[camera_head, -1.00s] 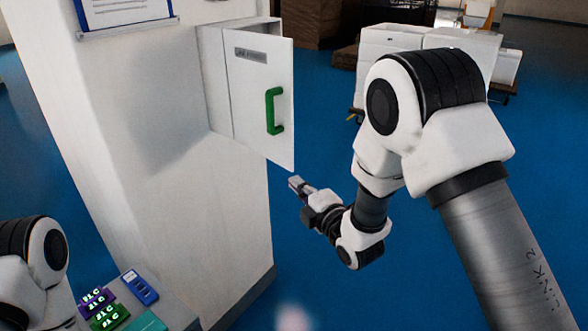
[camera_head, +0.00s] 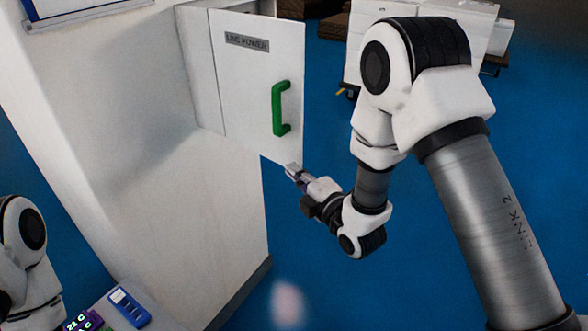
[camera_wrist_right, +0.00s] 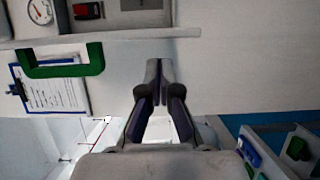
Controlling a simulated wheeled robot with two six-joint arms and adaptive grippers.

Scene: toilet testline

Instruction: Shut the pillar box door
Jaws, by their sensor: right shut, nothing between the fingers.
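The pillar box door (camera_head: 245,85) is a white panel with a dark label (camera_head: 247,42) and a green handle (camera_head: 280,108). It stands open from the white box on the pillar (camera_head: 185,190). My right gripper (camera_head: 291,170) is shut and empty, just at the door's lower right corner; I cannot tell whether it touches. In the right wrist view, my closed fingers (camera_wrist_right: 158,85) point along a pale surface, with the green handle (camera_wrist_right: 62,63) to their left. A gauge (camera_wrist_right: 40,11) and a red switch (camera_wrist_right: 87,11) show at the top. My left gripper is out of view.
White boxes (camera_head: 480,25) stand on a cart behind my right arm.

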